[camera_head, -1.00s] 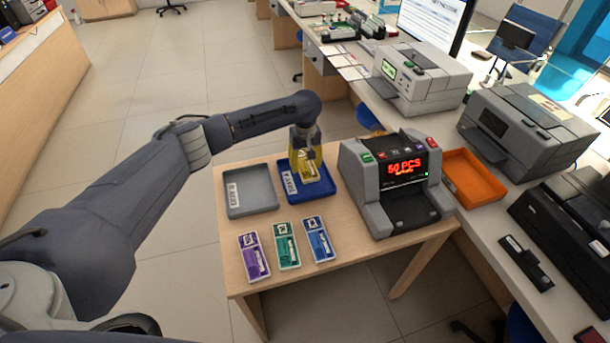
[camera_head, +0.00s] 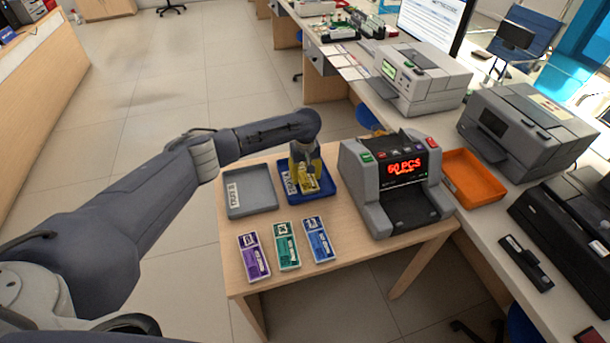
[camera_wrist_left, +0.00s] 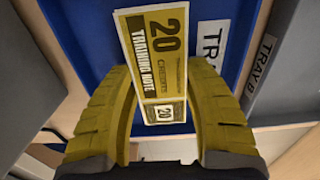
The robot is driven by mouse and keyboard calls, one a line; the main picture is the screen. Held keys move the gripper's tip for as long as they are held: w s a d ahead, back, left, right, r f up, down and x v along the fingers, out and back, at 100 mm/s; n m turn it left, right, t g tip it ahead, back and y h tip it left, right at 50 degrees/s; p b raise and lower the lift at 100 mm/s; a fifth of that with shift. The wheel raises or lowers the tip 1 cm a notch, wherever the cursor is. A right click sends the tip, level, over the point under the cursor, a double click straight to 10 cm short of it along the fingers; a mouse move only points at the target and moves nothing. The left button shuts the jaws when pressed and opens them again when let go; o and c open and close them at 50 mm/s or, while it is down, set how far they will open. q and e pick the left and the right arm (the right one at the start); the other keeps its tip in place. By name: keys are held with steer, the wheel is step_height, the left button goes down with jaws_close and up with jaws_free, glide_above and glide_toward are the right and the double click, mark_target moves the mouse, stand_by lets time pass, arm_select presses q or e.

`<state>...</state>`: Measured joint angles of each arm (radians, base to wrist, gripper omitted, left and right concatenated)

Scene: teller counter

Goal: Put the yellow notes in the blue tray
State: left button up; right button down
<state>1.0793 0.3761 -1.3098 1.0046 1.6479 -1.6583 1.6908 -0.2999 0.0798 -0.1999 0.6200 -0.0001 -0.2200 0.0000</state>
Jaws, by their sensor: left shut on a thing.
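The yellow notes (camera_head: 308,183) are a small bundle over the blue tray (camera_head: 325,194). My left gripper (camera_head: 304,178) has yellow fingers and is shut on the notes. In the left wrist view the notes (camera_wrist_left: 158,60), printed "20" and "TRAINING NOTE", sit between the two fingers (camera_wrist_left: 165,100). The blue tray (camera_wrist_left: 90,22) lies behind and below them in that view. The notes are inside the tray's outline; I cannot tell whether they touch its floor. My right gripper is not in view.
A grey tray (camera_head: 250,188) stands just left of the blue one. Purple (camera_head: 253,257), green (camera_head: 286,246) and blue (camera_head: 319,241) note bundles lie in front. A note counter (camera_head: 392,182) stands to the right, with an orange tray (camera_head: 474,178) beyond it.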

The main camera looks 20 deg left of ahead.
mark_target(305, 175)
arm_select(q)
steer(key=o, duration=1.2)
steer(key=shift+f, duration=0.15)
step_height(305, 175, up, 12)
steer(key=shift+r, duration=0.2)
